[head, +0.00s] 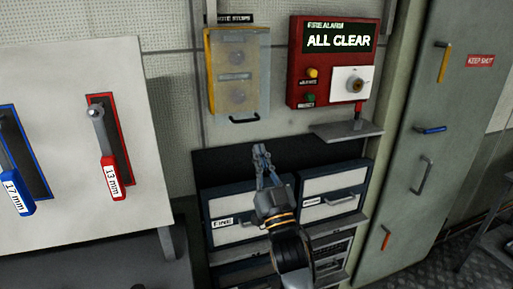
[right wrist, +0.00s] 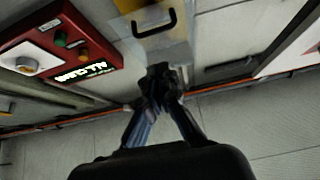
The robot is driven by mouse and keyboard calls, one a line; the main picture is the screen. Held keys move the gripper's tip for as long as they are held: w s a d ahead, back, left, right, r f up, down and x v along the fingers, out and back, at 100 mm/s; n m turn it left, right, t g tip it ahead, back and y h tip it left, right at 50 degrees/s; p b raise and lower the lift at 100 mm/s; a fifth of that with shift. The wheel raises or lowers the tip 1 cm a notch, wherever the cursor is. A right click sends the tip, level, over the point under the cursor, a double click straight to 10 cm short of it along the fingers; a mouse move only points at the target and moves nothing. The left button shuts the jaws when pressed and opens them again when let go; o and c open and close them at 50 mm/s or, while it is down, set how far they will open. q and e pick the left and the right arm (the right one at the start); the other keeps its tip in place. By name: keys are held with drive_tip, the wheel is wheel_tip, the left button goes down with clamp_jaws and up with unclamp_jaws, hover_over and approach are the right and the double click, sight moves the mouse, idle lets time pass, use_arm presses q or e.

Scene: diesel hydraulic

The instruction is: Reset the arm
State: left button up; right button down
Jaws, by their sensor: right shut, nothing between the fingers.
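My right gripper (head: 261,152) is in the middle of the head view, with its arm coming up from below. Its fingers are shut and hold nothing. In the head view it appears in front of the drawer cabinet, below the clear-covered box. In the right wrist view the gripper (right wrist: 160,80) points toward the wall, and its fingertips meet. I cannot tell how far it is from the wall, but I see no contact. My left gripper is not in view.
A red fire alarm panel (head: 332,62) reads ALL CLEAR, above a small shelf (head: 345,131). A yellow-edged covered box (head: 238,71) hangs left of it. White drawers (head: 232,205) are below. A board with 17 mm and 13 mm wrenches (head: 62,72) stands left, a grey locker (head: 428,130) right.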

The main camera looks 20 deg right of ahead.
wheel_tip(320, 180, down, 28)
drive_tip(key=a+n+g+b, duration=0.1)
drive_tip(key=a+g, duration=0.1)
drive_tip(key=g, duration=0.4)
drive_tip(key=s+f+g, duration=0.3)
drive_tip(key=s+f, duration=0.2)
drive_tip(key=f, duration=0.7)
drive_tip(key=s+f+g, duration=0.3)
drive_tip(key=s+f, duration=0.1)
drive_tip(key=f, duration=0.8)
drive_tip(key=s+d+f+g, duration=0.3)
drive_tip(key=s+f+g, duration=0.3)
drive_tip(key=s+f, duration=1.2)
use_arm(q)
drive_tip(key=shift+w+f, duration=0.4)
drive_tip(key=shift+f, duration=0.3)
use_arm(e)
drive_tip(key=s+d+f+g, duration=0.1)
drive_tip(key=s+f+g, duration=0.1)
drive_tip(key=s, duration=0.7)
drive_tip(key=s+d+f+g, duration=0.2)
drive_tip(key=s+f, duration=0.2)
drive_tip(key=s, duration=0.4)
drive_tip(key=s+d+f+n+g, duration=0.1)
drive_tip(key=s+f, duration=0.3)
drive_tip(key=s, duration=0.5)
drive_tip(key=shift+s+d+g+h, duration=0.4)
drive_tip(key=shift+d+g, duration=0.1)
drive_tip(key=shift+d, duration=0.1)
